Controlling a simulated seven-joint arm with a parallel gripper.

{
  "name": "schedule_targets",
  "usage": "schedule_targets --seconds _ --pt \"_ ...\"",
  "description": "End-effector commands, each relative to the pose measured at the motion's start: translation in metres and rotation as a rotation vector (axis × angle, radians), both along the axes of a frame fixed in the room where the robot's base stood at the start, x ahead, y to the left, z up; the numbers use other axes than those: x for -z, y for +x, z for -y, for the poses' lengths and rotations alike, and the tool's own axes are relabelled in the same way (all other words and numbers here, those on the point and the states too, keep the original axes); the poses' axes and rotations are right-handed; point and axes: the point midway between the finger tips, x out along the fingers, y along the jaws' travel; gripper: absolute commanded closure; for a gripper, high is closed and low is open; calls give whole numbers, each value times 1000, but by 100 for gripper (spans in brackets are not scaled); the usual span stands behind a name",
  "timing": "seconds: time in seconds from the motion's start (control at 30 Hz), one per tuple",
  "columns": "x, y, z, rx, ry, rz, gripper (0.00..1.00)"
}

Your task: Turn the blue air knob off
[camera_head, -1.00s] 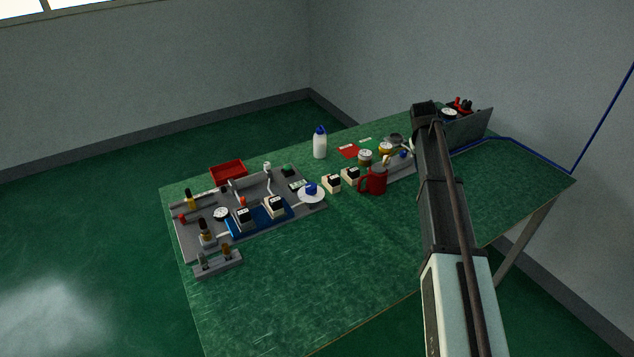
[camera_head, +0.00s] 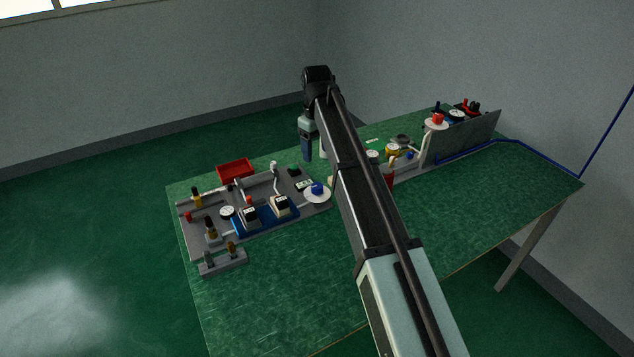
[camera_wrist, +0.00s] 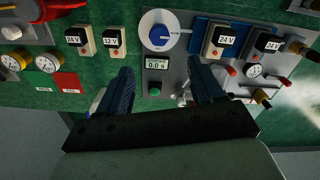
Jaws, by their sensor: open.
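The blue air knob (camera_head: 317,188) sits on a white round dial at the right end of the grey press plate. It also shows in the wrist view (camera_wrist: 160,36), top centre, with the white dial around it. I cannot read whether it stands on or off. My gripper (camera_wrist: 160,84) is open and empty, its two blue-grey fingers apart. In the wrist view the knob lies above and between the fingertips, not touched. In the head view my gripper (camera_head: 307,150) hangs above the bench, behind and above the knob.
A small display (camera_wrist: 157,62) and green button (camera_wrist: 155,92) lie below the knob in the wrist view. White labelled blocks (camera_wrist: 114,42) stand left of it, and more stand on a blue base right. A red tray (camera_head: 235,169) is at the back. The bench front is clear.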

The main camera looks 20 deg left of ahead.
Motion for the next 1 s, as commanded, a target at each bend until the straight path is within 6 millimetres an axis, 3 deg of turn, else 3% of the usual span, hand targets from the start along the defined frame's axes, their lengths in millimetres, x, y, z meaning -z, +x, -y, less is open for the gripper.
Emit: schedule_targets --seconds 0.6,1.0 --pt "102 0 1 3 -1 0 33" --pt "128 0 1 3 0 1 33"
